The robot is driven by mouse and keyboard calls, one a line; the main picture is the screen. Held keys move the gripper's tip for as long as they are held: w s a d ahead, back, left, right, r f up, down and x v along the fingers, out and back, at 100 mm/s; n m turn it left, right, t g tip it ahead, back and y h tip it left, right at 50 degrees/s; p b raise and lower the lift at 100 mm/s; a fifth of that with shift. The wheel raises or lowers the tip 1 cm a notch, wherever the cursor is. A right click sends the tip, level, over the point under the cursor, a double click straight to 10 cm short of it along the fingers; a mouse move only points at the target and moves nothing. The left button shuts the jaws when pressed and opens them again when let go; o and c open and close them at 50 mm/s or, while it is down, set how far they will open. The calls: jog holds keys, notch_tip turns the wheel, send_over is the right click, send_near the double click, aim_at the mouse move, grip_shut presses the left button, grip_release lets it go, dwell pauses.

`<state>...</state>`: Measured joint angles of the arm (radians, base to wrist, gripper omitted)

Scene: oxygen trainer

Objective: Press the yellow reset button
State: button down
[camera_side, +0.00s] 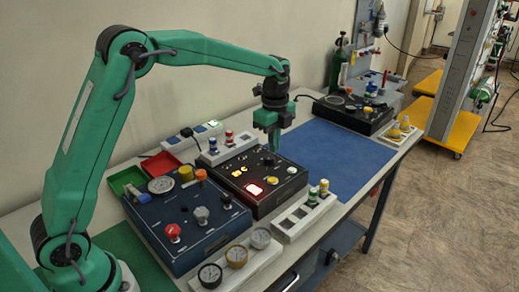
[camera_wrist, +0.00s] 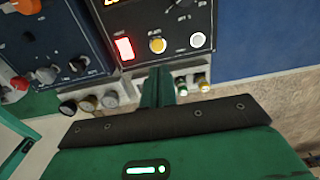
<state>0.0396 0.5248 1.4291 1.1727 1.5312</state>
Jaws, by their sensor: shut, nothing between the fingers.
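The yellow button (camera_side: 272,180) is on the black control panel (camera_side: 262,205), between a red lit switch (camera_side: 254,188) and a white button (camera_side: 292,170). My gripper (camera_side: 275,150) is shut and empty, pointing down above the panel, with its tips apart from the button. In the wrist view, the yellow button (camera_wrist: 157,45) shows just above the shut fingertips (camera_wrist: 160,70) in the picture. The red switch (camera_wrist: 124,48) is to its left and the white button (camera_wrist: 197,40) to its right. The button is in plain view in both pictures.
A dark blue panel (camera_side: 190,228) with knobs and a red button (camera_side: 173,231) stands at left. White blocks with gauges (camera_side: 237,256) and connectors (camera_side: 318,196) line the front. A blue mat (camera_side: 335,155) lies clear at right. Another black panel (camera_side: 352,116) stands beyond it.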

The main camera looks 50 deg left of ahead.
jog(key=shift+r, duration=1.6)
jog(key=s+a+r+n+t, duration=0.1)
jog(key=s+r+n+t, duration=0.1)
jog(key=s+r+n, duration=0.45)
jog(key=s+r+n+t, duration=0.1)
jog(key=s+r+n, duration=0.15)
jog(key=s, duration=0.75)
jog(key=s+a+f+n+t, duration=0.1)
jog(key=s+f+n, duration=0.3)
jog(key=s+n, duration=0.5)
jog(key=s+t, duration=0.1)
jog(key=s, duration=0.3)
jog(key=shift+s, duration=0.25)
